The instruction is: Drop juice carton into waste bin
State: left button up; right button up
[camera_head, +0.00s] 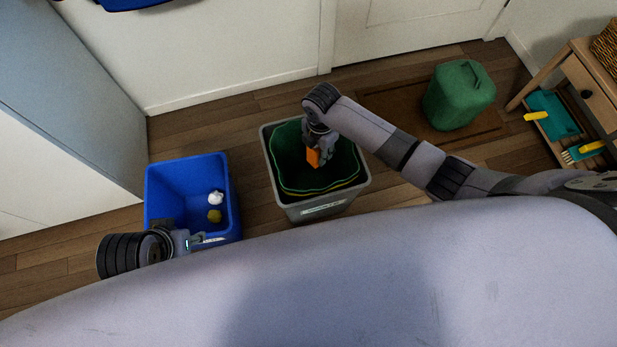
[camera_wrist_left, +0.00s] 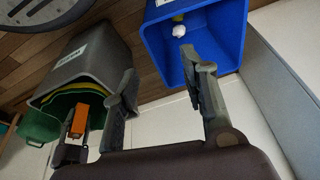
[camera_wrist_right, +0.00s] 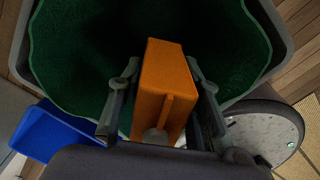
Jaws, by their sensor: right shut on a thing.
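The orange juice carton (camera_head: 313,157) is held in my right gripper (camera_head: 318,152) above the opening of the grey waste bin (camera_head: 327,207) with a green liner. In the right wrist view the carton (camera_wrist_right: 165,90) sits between both fingers, with the dark inside of the green liner (camera_wrist_right: 80,50) beyond it. The carton (camera_wrist_left: 81,118) also shows in the left wrist view at the bin's mouth. My left gripper (camera_head: 207,240) is near the front edge of the blue bin. In the left wrist view its fingers (camera_wrist_left: 165,95) stand wide apart with nothing between them.
A blue bin (camera_head: 165,190) left of the grey bin holds a white crumpled item (camera_head: 216,197) and a yellowish one (camera_head: 215,216). A green canister (camera_head: 459,95) stands on a brown mat. A wooden side table (camera_head: 580,75) is at the right. Floor shows between the bins.

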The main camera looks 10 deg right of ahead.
pick_arm(q)
jog(key=shift+s+r, duration=0.15)
jog(key=shift+r, duration=0.25)
pick_arm(e)
jog(key=shift+f, duration=0.1)
jog(key=o, duration=0.9)
jog(key=shift+c, duration=0.2)
notch_tip(320, 180, up, 12)
jog(key=shift+r, duration=0.1)
